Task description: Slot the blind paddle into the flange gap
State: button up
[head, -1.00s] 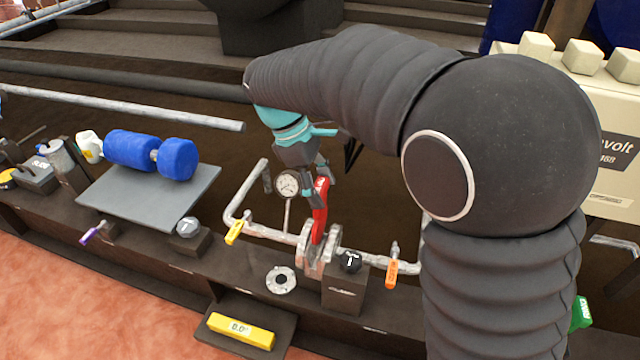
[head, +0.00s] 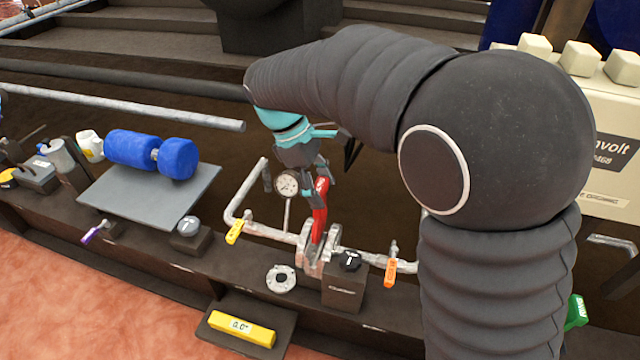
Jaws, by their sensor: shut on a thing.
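The red blind paddle (head: 319,222) stands upright with its handle up. My gripper (head: 319,186) is shut on the upper end of its handle. The paddle's lower end is at the flange pair (head: 319,254) on the grey pipe. It appears to go in between the two flange discs, but the discs hide its lower part, and I cannot tell how deep it sits.
A pressure gauge (head: 287,184) stands just left of my gripper. Valves with a yellow handle (head: 235,232) and an orange handle (head: 390,272) flank the flanges. A loose ring (head: 281,278) and a block with a black knob (head: 350,261) are close in front.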

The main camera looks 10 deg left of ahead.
aim_at(320, 213)
jog(key=shift+f+b, duration=1.25)
jog(key=shift+f, duration=2.8)
dwell(0.8)
jog(key=o, duration=1.8)
jog(key=shift+r, duration=0.1)
jog(key=shift+r+p, duration=1.9)
jog(key=shift+r, duration=2)
